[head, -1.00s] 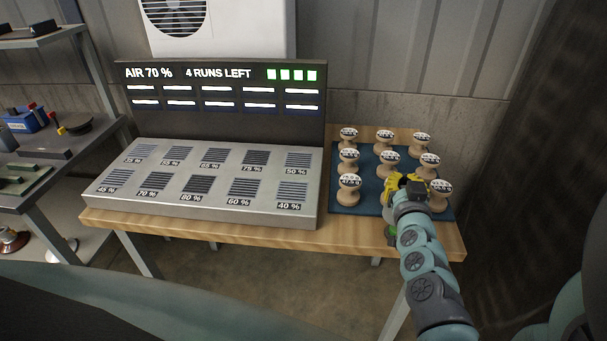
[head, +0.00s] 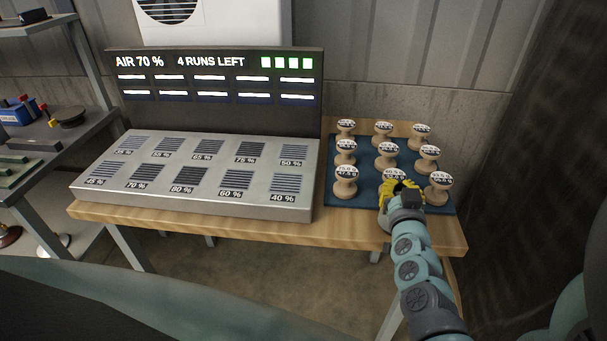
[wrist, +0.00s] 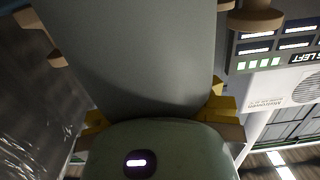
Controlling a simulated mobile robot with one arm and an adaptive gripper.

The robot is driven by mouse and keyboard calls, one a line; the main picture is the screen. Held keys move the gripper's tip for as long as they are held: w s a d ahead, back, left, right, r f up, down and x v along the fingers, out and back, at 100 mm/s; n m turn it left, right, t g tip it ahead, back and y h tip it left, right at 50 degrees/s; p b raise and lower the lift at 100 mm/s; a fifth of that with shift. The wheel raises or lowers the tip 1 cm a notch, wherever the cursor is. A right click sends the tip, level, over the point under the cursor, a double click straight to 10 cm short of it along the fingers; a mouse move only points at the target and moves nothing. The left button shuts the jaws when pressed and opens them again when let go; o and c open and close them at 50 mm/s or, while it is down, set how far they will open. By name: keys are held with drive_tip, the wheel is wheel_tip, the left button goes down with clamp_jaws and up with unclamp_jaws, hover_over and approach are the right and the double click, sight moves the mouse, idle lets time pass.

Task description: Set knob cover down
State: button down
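Several pale wooden knob covers with white printed tops, such as the back middle one (head: 382,132), stand upright in rows on a blue mat (head: 368,202) in the head view. My gripper (head: 398,188), with yellow fingers, is low at the front middle of the mat. The front middle knob cover (head: 394,174) shows its white top just beyond the fingers, and its lower part is hidden by them. In the wrist view my yellow fingers (wrist: 160,108) show at both sides of a large grey shape. Whether they press on the cover cannot be told.
A knob cover stands close on either side of my gripper, at left (head: 345,182) and at right (head: 439,188). A grey sloped panel (head: 205,204) with dark slotted patches fills the left of the wooden table (head: 250,225). A dark display board (head: 215,118) reads 4 RUNS LEFT.

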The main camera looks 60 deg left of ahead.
drive_tip(key=c, duration=1.7)
unclamp_jaws()
drive_tip(key=o, duration=0.6)
drive_tip(key=shift+c, duration=0.2)
drive_tip(key=shift+r, duration=0.15)
drive_tip(key=shift+r+p, duration=0.3)
drive_tip(key=shift+p, duration=0.15)
drive_tip(key=b+v, duration=0.1)
drive_tip(key=v, duration=1.1)
drive_tip(key=shift+r, duration=0.2)
drive_tip(key=shift+w, duration=0.1)
